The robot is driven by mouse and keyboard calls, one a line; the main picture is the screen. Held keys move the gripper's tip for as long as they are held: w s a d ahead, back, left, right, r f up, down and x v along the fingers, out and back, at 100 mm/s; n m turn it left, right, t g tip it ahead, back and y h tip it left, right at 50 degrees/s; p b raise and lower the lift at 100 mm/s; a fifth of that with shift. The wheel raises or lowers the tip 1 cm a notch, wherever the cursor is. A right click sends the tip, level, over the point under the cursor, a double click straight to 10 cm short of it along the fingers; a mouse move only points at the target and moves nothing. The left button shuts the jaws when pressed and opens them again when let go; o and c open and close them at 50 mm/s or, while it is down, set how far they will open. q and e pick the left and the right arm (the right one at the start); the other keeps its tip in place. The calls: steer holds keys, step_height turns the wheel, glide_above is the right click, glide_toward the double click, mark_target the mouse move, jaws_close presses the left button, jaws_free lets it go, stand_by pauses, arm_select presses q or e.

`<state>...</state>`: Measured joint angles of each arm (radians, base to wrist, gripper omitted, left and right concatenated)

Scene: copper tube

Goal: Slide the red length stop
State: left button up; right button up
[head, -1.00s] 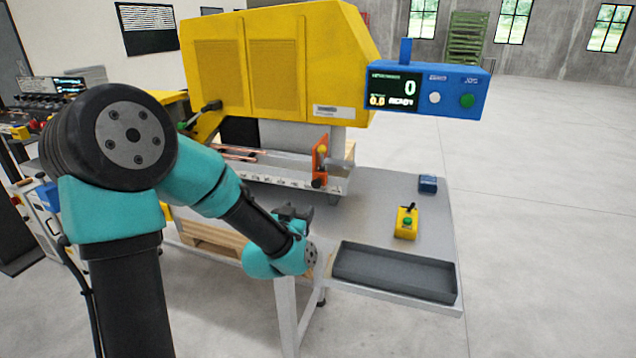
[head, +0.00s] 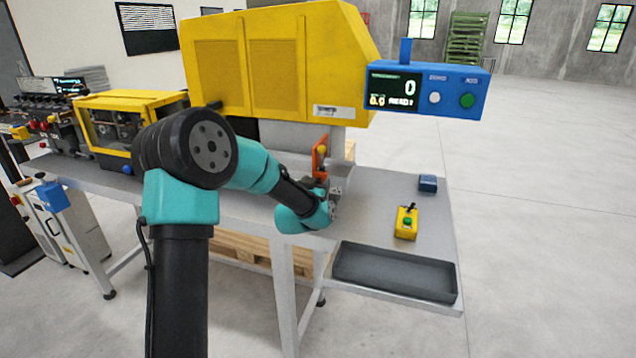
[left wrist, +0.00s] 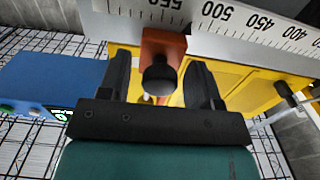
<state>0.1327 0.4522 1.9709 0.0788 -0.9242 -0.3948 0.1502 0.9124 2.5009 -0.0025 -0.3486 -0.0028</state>
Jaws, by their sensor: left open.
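The red length stop (head: 319,155) stands upright at the right end of the machine's rail in the head view. The left wrist view shows its orange-red body (left wrist: 164,44) on the scale, with a black knob (left wrist: 159,79) facing the camera. My left gripper (head: 319,185) is just in front of and below the stop in the head view. In the left wrist view its two black fingers (left wrist: 160,82) are open, one on each side of the knob with gaps visible. Whether they touch the stop cannot be told. My right gripper is out of view.
The white scale (left wrist: 235,22) carries printed numbers. The yellow machine (head: 275,62) rises behind, with a blue display box (head: 445,90) at right. A yellow button box (head: 406,224), a small blue block (head: 428,183) and a dark tray (head: 395,272) are on the table's right side.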

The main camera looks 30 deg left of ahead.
arm_select(q)
steer(key=shift+x, duration=0.85)
steer(key=c, duration=1)
